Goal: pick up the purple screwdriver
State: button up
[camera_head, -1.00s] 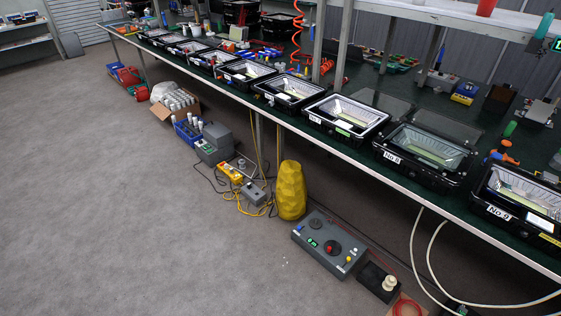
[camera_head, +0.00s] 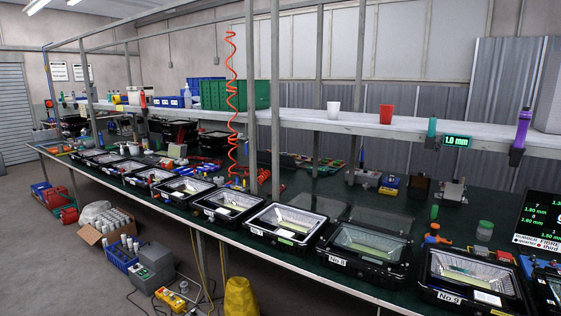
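A purple tool (camera_head: 522,130), which looks like the screwdriver, stands upright at the front edge of the upper shelf at the far right. Its lower end sits in a small black holder (camera_head: 516,156) on the shelf edge. The purple upper part is clear of other things. My gripper is not in view.
A green tool (camera_head: 432,128) stands in a similar holder left of a "1.0 mm" display (camera_head: 457,142). A red cup (camera_head: 386,114) and a white cup (camera_head: 333,110) stand on the shelf (camera_head: 350,125). Below, several floodlight housings (camera_head: 365,252) line the long green bench.

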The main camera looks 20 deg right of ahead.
aim_at(525, 117)
jog(key=z, duration=1.45)
